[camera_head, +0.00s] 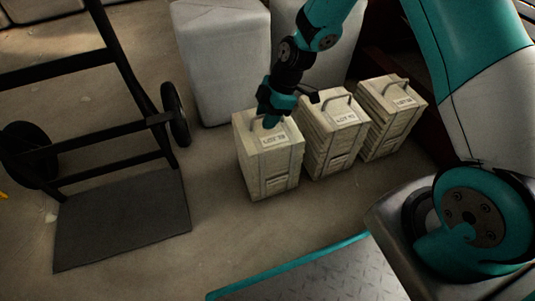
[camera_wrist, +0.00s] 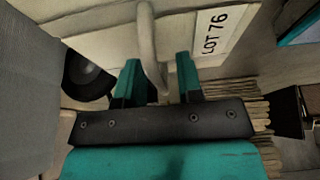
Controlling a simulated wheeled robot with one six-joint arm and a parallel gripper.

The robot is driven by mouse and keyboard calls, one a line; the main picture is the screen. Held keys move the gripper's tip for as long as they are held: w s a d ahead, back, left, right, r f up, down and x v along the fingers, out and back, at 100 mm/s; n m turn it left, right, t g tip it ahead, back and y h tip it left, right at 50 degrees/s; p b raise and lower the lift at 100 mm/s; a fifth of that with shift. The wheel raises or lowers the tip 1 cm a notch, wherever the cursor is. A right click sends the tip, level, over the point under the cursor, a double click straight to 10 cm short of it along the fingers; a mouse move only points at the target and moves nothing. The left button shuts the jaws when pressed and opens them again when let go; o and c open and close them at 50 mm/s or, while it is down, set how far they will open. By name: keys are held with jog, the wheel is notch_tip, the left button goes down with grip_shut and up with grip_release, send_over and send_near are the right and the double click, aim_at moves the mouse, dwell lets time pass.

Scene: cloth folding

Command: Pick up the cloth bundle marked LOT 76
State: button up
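The pale cloth bundle marked LOT 76 (camera_wrist: 178,22) fills the top of the wrist view, its black-on-white label (camera_wrist: 213,34) readable beside the handle. Its looped handle (camera_wrist: 149,45) runs down between the two teal fingers of my gripper (camera_wrist: 158,80). The fingers are apart, with gaps beside the handle. In the head view my gripper (camera_head: 272,119) is at the top of the leftmost bundle (camera_head: 268,172), around its handle. That bundle stands upright on the floor; its label is too small to read there.
Two similar bundles, a middle one (camera_head: 334,140) and a right one (camera_head: 393,115), stand close on the right. Large pale blocks (camera_head: 222,62) stand behind. A black hand truck (camera_head: 125,220) stands at left. Bare floor (camera_head: 215,235) lies in front.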

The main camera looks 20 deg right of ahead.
grip_shut()
jog(key=shift+r, duration=0.1)
dwell(1.1)
